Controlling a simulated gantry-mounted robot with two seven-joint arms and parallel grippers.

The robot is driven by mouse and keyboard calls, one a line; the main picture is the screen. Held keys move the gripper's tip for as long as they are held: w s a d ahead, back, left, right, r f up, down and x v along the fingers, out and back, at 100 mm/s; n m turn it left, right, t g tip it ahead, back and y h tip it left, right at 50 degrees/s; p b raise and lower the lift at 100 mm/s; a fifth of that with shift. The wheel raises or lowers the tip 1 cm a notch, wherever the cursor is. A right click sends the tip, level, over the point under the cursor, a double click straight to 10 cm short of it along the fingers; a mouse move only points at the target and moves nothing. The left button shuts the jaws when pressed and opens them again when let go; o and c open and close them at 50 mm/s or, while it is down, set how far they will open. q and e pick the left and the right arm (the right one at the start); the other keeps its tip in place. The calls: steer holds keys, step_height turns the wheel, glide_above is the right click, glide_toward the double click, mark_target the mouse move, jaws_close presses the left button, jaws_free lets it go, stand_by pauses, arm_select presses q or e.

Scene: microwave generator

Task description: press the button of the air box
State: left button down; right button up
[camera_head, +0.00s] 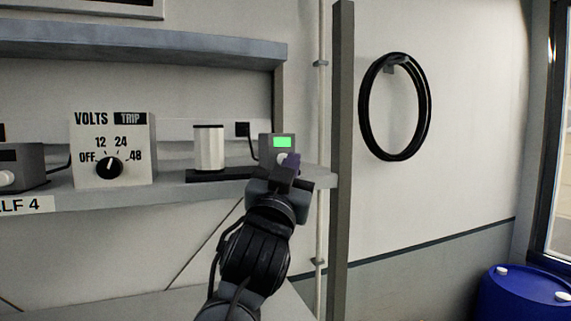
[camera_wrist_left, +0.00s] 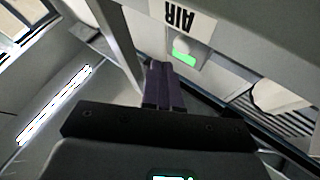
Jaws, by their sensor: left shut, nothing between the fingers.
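The air box (camera_head: 266,146) is a small grey box with a lit green screen at the right end of the shelf. Its round pale button (camera_head: 281,158) shows just left of my fingertips, below the screen. My left gripper (camera_head: 291,161) is shut and empty in front of the box, and its fingers hide part of the front. In the left wrist view the fingers (camera_wrist_left: 160,70) point at the area beside the pale button (camera_wrist_left: 181,45) and green screen (camera_wrist_left: 184,59). I cannot tell whether they touch it. My right gripper is not in view.
A VOLTS dial box (camera_head: 85,165) and a white cylinder (camera_head: 209,148) on a dark base stand left on the shelf (camera_head: 150,197). A grey post (camera_head: 342,220) rises just right. A black cable coil (camera_head: 365,115) hangs on the wall. An AIR label (camera_wrist_left: 183,17) marks the shelf edge.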

arm_select(q)
steer(key=shift+s+d+b, duration=0.35)
steer(key=shift+s+b, duration=0.05)
steer(key=shift+s, duration=0.35)
steer(key=shift+s+d+b, duration=0.35)
steer(key=shift+s+b, duration=0.1)
steer(key=shift+s, duration=0.35)
steer(key=shift+s+d+b, duration=0.35)
steer(key=shift+s+b, duration=0.05)
steer(key=shift+s, duration=0.35)
